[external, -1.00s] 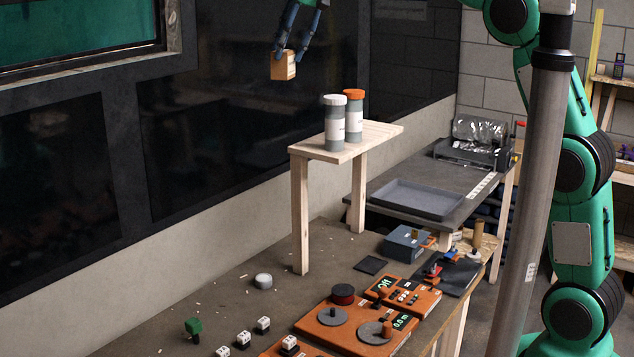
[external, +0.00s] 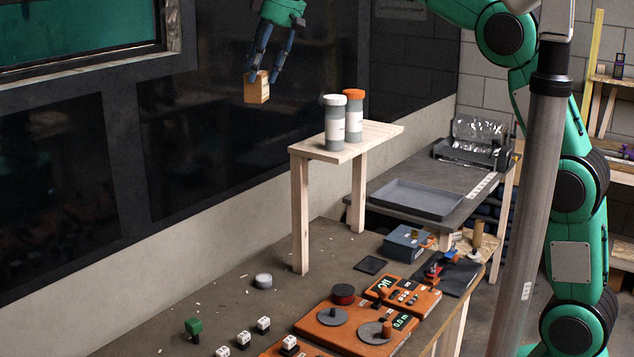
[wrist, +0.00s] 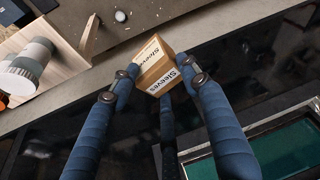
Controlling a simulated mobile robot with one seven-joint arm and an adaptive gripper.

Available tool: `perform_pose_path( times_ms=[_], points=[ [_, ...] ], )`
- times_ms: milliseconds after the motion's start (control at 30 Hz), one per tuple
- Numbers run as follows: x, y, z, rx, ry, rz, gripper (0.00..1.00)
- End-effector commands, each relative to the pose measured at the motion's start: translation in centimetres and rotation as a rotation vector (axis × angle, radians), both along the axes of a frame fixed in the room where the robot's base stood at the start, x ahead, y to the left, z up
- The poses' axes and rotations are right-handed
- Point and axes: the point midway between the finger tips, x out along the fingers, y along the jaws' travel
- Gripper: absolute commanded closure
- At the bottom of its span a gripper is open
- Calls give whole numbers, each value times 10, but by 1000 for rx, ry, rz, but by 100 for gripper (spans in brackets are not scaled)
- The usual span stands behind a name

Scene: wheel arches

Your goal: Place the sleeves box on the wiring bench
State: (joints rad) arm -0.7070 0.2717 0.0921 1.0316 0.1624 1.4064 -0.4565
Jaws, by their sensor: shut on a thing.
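The sleeves box (external: 257,88) is a small tan carton held in the air in front of the dark wall panels, left of the small wooden shelf. In the wrist view the box (wrist: 153,62) shows "Sleeves" labels and sits between the fingertips. My gripper (external: 264,76) is shut on it, its blue fingers pointing down. In the wrist view my gripper (wrist: 160,76) has a finger on each side of the box. The brown bench top (external: 225,285) lies below, well apart from the box.
The wooden shelf (external: 375,134) carries a white-capped jar (external: 334,125) and an orange-capped jar (external: 354,118). A grey tray (external: 415,198) is on the further table. Orange devices (external: 345,325), a white-lidded puck (external: 263,281) and small switches stand on the bench. Its left rear part is mostly clear.

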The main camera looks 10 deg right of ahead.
Motion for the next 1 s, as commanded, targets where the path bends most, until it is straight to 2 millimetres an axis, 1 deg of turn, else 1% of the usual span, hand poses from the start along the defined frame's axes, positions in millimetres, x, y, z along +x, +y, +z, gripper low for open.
perform_pose_path(
  times_ms=[233,300,333,400,467,500,567,600,667,700,767,800,867,900,967,1000],
  points=[
    [-1,-1,-51,-2,2,-1,93],
    [-1,-1,-75,-3,5,0,93],
    [-1,-1,-84,-3,4,0,93],
    [-2,-2,-113,-4,6,-1,93],
    [-1,-1,-138,-4,6,-1,93],
    [-1,-1,-155,-4,5,0,93],
    [-1,-2,-180,-5,4,0,93],
    [-1,-2,-197,-5,5,-1,93],
    [-1,-2,-222,-4,5,-1,93],
    [-1,-2,-238,-5,4,0,93],
    [-1,-2,-263,-4,4,-1,93],
    [-1,-1,-280,-4,6,-1,93],
    [-1,-1,-304,-4,5,-1,93],
    [-1,-2,-321,-6,5,0,93],
    [-1,-2,-346,-4,5,-1,93],
    [-1,-2,-363,-5,6,-1,93]
  ],
)
